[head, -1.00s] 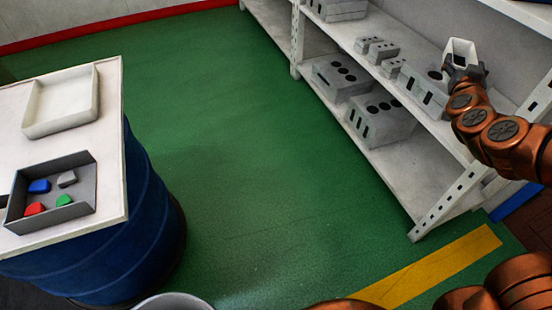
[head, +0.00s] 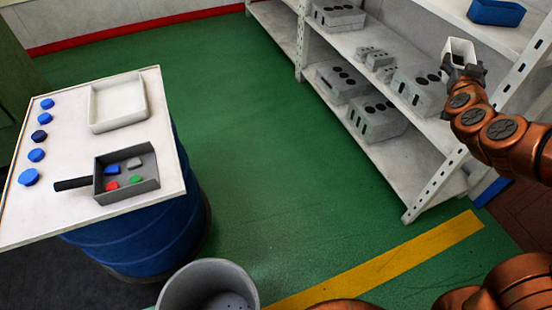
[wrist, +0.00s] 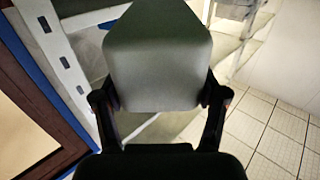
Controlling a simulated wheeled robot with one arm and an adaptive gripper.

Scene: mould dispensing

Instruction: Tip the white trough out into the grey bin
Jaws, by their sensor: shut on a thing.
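My gripper (head: 463,72) is shut on the white trough (head: 460,46), a small open-topped container. It is held up at the right, in front of the shelves, with its opening upward; I cannot make out what is inside. In the wrist view the trough (wrist: 158,60) fills the space between both fingers. The grey bin (head: 178,291) is a round open tub on the floor at the bottom of the head view, cut off by the frame edge. Its inside looks empty apart from dark spots on the bottom. The trough is far from it, to the upper right.
A white-topped table (head: 60,225) on a blue drum (head: 140,240) stands left, with a white tray (head: 140,85), a dark scoop (head: 151,184) holding coloured pieces, and several blue caps (head: 37,155). Shelves (head: 425,180) with grey blocks stand right. Green floor between is clear.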

